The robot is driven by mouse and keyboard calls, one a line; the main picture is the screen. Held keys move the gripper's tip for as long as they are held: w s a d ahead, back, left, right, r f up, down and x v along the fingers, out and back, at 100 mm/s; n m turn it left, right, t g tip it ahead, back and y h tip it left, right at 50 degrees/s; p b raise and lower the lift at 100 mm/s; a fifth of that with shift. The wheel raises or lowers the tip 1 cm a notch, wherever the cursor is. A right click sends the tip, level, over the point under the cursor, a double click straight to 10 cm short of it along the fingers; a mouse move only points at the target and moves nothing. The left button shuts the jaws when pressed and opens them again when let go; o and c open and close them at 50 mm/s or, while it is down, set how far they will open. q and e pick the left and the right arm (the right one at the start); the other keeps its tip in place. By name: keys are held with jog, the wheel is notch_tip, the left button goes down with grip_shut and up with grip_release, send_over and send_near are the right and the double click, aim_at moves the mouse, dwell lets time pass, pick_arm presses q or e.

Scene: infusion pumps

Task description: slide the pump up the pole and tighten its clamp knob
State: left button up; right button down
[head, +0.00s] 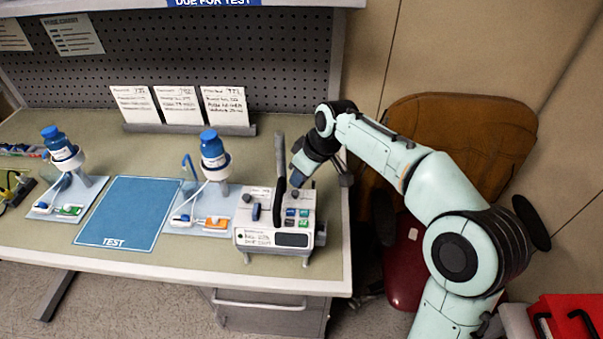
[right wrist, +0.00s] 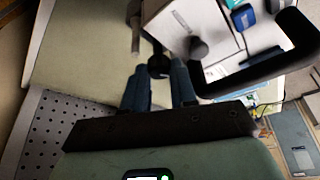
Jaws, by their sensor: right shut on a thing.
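The pump (head: 275,222) is a white box with coloured keys and a dark display, standing at the front right of the bench. In the right wrist view the pump's white body (right wrist: 185,30) is at top, with the black handle (right wrist: 255,72) at right. My right gripper (head: 298,178) is behind the pump's right side. Its two blue-grey fingers (right wrist: 159,76) are shut on a small black knob (right wrist: 158,63), partly hidden between them. A short grey rod (right wrist: 135,36) shows beside it. No tall pole is clearly visible. My left gripper is out of view.
A blue TEST mat (head: 130,213) lies left of the pump, with blue-capped bottle stands (head: 213,160) on either side. Cards (head: 180,104) stand behind. A brown chair (head: 455,135) is beyond the bench's right edge, and a red case (head: 570,318) is at lower right.

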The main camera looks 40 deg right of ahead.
jog(key=c, duration=1.2)
grip_release()
jog(key=shift+a, duration=0.1)
jog(key=shift+o, duration=0.2)
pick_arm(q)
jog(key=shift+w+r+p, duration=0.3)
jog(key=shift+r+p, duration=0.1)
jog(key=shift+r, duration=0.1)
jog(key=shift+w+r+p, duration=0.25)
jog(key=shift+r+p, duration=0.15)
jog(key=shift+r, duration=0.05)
pick_arm(e)
jog(key=v, duration=1.3)
jog(key=shift+r, duration=0.2)
jog(key=shift+s, duration=0.15)
